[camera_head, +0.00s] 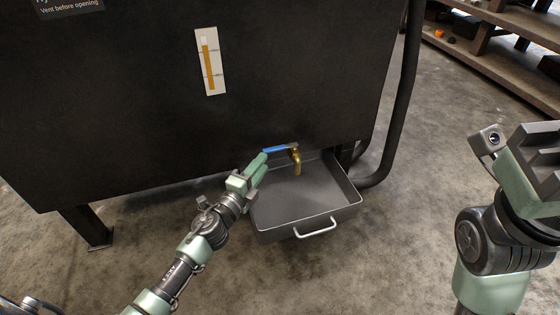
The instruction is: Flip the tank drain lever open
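The tank (130,120) is a large black box. Its drain has a brass spout (297,163) low on the front, with a blue lever (275,149) pointing left from it, roughly level. My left gripper (264,163) reaches up from below, its green fingertips close to the lever's left end. Whether they touch it is unclear, and the gap between the fingers is hard to judge. My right gripper (535,160) is at the right edge, far from the drain and partly cut off; its opening cannot be made out.
A grey metal tray (345,212) with a front handle stands on the floor under the spout and looks empty. A level gauge (210,62) is on the tank front. A dark pipe (404,100) curves down on the right. Wooden shelves (500,60) stand at the back right.

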